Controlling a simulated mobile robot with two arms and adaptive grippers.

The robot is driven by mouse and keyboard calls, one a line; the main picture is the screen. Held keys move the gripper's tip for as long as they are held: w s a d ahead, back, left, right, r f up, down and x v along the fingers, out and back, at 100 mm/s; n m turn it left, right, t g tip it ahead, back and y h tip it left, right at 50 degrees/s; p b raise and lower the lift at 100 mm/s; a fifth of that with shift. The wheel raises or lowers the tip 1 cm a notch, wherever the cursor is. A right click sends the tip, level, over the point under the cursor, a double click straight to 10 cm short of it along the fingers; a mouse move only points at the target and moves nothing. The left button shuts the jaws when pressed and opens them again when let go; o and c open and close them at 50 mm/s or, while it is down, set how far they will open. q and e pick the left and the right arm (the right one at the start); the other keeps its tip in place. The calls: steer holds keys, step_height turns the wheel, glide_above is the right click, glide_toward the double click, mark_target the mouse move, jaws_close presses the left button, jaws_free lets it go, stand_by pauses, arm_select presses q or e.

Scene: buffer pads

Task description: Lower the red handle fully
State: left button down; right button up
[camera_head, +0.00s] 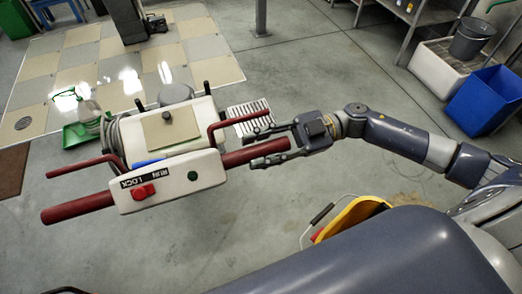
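The machine's white control head (170,182) carries a red switch and a RUN/LOCK label. A dark red grip (78,208) sticks out on its left and another red grip (240,157) on its right. A thin red lever (80,169) is above the left grip, and a second red lever (212,132) is bent above the right grip. My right gripper (257,146) comes from the right, with its fingers apart on either side of the right grip's outer end. I cannot tell whether they touch it. My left gripper is not clearly visible.
A yellow bucket (350,214) stands on the floor below my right gripper. A blue bin (487,99), a white tub (440,70) and a grey bucket (470,39) are at the right. A green dustpan (75,136) lies left of the machine. Open floor (330,80) lies behind.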

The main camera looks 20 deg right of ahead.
steer(key=shift+a+r, duration=0.1)
steer(key=shift+s, duration=0.3)
steer(key=shift+d, duration=0.6)
arm_select(q)
steer(key=shift+s, duration=0.15)
arm_select(e)
steer(key=d, duration=1.1)
steer(key=shift+s, duration=0.25)
